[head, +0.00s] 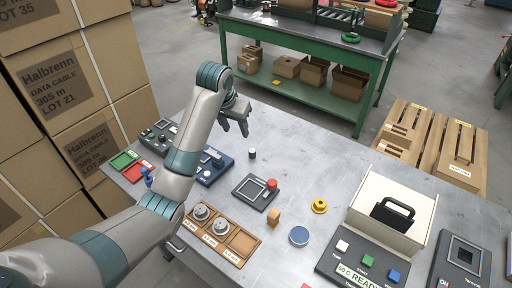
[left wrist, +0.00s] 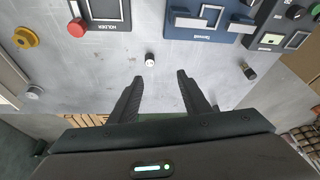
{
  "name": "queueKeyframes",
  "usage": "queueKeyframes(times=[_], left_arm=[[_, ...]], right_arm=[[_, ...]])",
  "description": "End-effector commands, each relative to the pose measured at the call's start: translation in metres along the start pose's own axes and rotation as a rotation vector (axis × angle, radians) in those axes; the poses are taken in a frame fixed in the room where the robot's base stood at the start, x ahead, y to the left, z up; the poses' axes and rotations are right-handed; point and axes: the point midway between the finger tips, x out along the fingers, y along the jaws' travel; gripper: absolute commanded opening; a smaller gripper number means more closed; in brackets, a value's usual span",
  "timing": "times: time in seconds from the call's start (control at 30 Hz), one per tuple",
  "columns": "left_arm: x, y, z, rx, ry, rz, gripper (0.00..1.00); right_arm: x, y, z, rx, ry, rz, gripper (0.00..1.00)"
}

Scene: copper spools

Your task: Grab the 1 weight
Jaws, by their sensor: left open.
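A small dark cylindrical weight with a pale top (head: 252,154) stands upright on the grey table, beyond the holder. In the left wrist view its white marked top (left wrist: 151,60) shows just past my fingertips, roughly between their lines; the marking is too small to read. My left gripper (head: 236,130) is open and empty, above the table and a little to the far left of the weight; its spread fingers also show in the left wrist view (left wrist: 160,76). A black-and-brass cylinder (left wrist: 249,72) and a silver one (left wrist: 33,92) stand farther to either side. My right gripper is out of view.
The holder (head: 254,193) with a red knob is near the weight. The far table middle is clear.

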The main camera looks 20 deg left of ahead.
Motion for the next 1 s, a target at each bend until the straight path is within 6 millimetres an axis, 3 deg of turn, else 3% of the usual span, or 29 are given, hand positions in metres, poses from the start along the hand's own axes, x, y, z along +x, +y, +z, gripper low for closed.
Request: queueKeyframes(times=[0.13,0.57,0.77,1.0], left_arm=[[-0.008,0.02,-0.004,0.012,0.005,0.029,0.43],[-0.005,0.02,-0.005,0.013,0.005,0.029,0.43],[0.013,0.021,-0.004,0.013,0.001,0.029,0.43],[0.054,0.022,-0.005,0.012,0.0,0.029,0.43]], right_arm=[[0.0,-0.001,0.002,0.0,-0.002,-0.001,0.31],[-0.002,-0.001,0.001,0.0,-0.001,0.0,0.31],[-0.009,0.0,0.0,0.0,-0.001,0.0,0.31],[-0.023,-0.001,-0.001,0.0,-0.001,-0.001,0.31]])
